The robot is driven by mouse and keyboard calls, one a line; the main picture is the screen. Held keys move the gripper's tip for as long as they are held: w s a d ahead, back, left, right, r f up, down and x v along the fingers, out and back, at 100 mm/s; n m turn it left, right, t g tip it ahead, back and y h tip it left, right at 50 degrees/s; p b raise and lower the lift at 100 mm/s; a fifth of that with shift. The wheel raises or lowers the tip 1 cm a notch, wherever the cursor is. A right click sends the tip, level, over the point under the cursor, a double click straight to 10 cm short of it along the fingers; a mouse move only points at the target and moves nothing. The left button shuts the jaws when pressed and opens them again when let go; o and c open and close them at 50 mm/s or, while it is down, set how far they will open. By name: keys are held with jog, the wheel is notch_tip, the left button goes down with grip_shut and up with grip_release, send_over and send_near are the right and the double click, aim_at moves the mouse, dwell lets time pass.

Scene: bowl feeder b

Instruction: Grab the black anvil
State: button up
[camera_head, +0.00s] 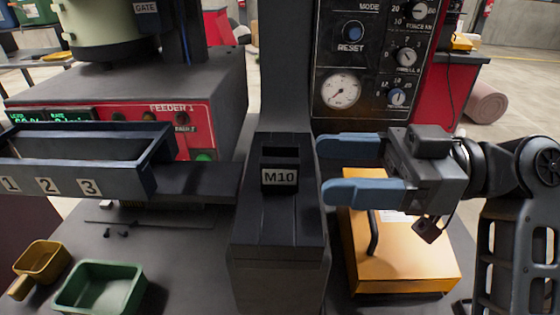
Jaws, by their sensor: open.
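The black anvil (281,158) is a small dark block with a white M10 label on its front. It stands upright on top of the dark machine base (278,225) at the picture's centre. My gripper (321,171) comes in from the right with its two blue fingers pointing left. The fingers are apart, with nothing seen between them. Their tips are just right of the anvil, at about its height in the picture. Whether a tip touches the base's edge cannot be told.
A dark numbered tray (75,183) and the red-fronted feeder (150,129) are at left. A green bin (100,285) and a yellow scoop (40,262) lie at lower left. An orange box (400,262) with a dark handle sits below my gripper. The control panel (372,60) rises behind.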

aim_at(280, 163)
jog(key=shift+w+a+r+p, duration=0.1)
jog(key=shift+a+p, duration=0.7)
jog(key=shift+a, duration=2.75)
jog(key=c, duration=1.3)
